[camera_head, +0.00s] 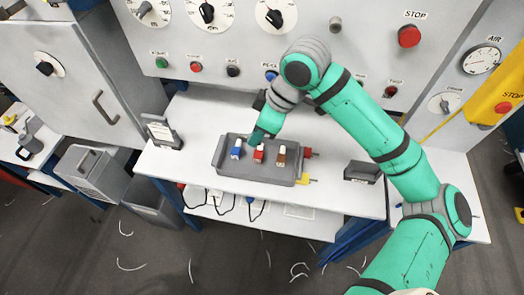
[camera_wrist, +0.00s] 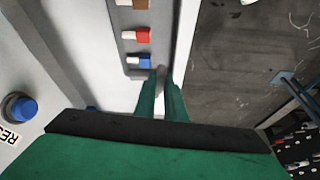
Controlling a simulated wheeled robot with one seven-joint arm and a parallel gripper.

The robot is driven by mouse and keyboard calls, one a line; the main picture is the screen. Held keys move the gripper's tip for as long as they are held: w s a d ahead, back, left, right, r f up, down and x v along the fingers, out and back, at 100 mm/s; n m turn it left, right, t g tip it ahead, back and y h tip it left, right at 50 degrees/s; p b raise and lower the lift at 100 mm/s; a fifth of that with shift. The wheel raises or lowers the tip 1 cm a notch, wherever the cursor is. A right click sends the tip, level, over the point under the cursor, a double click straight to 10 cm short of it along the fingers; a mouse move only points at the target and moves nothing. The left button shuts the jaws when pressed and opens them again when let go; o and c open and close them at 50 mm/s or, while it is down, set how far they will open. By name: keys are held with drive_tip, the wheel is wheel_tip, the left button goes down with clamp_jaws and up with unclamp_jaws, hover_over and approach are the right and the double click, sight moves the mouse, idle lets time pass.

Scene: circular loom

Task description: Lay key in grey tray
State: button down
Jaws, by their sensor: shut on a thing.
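The grey tray (camera_head: 228,171) lies on the white table in the head view; its edge also shows in the wrist view (camera_wrist: 121,42). In it are a blue-and-white piece (camera_head: 236,153), a red-and-white piece (camera_head: 259,154) and a brown-and-white piece (camera_head: 281,157), set in a row. My gripper (camera_head: 256,137) is over the back of the tray. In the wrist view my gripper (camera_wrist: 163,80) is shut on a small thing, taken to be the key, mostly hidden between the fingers. The blue piece (camera_wrist: 138,61) is close beside the fingertips there.
A red piece (camera_head: 307,153) and a yellow piece (camera_head: 303,180) are at the tray's right side. A dark holder (camera_head: 362,172) stands to the right and a sign stand (camera_head: 161,131) to the left. The panel with buttons and dials rises behind. Table is bare between tray and holder.

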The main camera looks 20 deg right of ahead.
drive_tip(key=shift+n, duration=0.6)
drive_tip(key=shift+s+d+f, duration=0.2)
drive_tip(key=shift+s+f, duration=0.05)
drive_tip(key=shift+f, duration=2.25)
drive_tip(key=shift+s+d+f, duration=0.15)
drive_tip(key=shift+s+f, duration=0.05)
drive_tip(key=shift+f, duration=2.25)
drive_tip(key=shift+s+d+f, duration=0.2)
drive_tip(key=shift+s+f, duration=0.05)
drive_tip(key=shift+f, duration=2.25)
drive_tip(key=shift+f, duration=0.4)
drive_tip(key=c, duration=1.7)
unclamp_jaws()
drive_tip(key=shift+c, duration=0.2)
drive_tip(key=shift+r, duration=0.1)
drive_tip(key=v, duration=1)
drive_tip(key=shift+d+r, duration=0.25)
